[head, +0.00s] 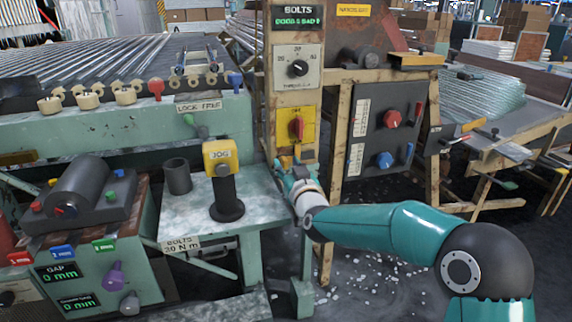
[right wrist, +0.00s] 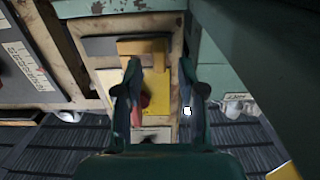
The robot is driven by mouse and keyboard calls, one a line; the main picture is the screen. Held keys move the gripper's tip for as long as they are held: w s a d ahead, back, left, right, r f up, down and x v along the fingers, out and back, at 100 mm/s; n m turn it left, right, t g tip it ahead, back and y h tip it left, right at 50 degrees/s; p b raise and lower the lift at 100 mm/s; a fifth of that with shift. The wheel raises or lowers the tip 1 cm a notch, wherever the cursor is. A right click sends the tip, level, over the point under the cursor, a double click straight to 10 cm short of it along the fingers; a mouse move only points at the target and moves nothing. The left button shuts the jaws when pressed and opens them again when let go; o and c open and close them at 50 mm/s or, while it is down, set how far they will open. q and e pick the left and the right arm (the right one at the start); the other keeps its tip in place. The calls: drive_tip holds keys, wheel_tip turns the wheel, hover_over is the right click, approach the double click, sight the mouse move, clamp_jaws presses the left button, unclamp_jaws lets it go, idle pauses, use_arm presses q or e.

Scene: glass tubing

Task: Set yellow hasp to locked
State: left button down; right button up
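A yellow plate (head: 308,125) with a red rotary handle (head: 297,127) is fixed to the cream post in the head view. The yellow hasp (right wrist: 142,48) shows in the right wrist view as an orange-yellow bar at the plate's end; whether it is locked I cannot tell. In the head view my right gripper (head: 286,168) is just below the plate and hides part of that area. In the right wrist view the right gripper (right wrist: 160,72) has its fingers apart with nothing held between them. One finger overlaps the hasp in the picture; contact is unclear. My left gripper is not in view.
A dial panel (head: 297,68) is above the yellow plate. A dark panel with a red knob (head: 392,118) and a blue knob (head: 385,160) stands to its right. A yellow JOG box (head: 220,155) on a black stand is to the left, on a worn table (head: 180,222).

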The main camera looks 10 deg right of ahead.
drive_tip(key=shift+w, duration=0.95)
clamp_jaws()
